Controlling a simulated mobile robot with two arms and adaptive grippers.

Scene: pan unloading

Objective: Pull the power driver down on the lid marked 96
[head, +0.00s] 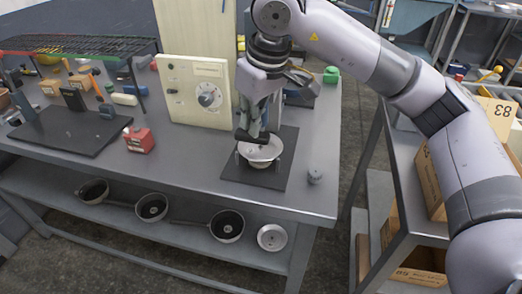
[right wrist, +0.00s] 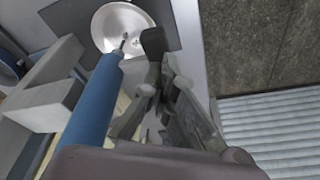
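My right gripper (head: 252,137) points down just above a shiny round metal lid (head: 261,152) on a dark mat. The lid also shows at the top of the right wrist view (right wrist: 121,27); no number can be read on it. A blue cylindrical tool with a thin bit, seemingly the power driver (right wrist: 92,105), runs up beside the gripper's fingers (right wrist: 150,90), its tip in front of the lid. Whether the tip touches the lid is unclear. The gripper hides most of the tool in the head view. Whether the fingers grip it cannot be told. My left gripper is out of view.
A cream panel with a dial (head: 209,96) stands behind, left of the gripper. A red block (head: 139,141) and a small grey knob (head: 315,177) are on the bench (head: 205,165). Several pans (head: 152,207) sit on the lower shelf. Cardboard boxes (head: 495,115) are at right.

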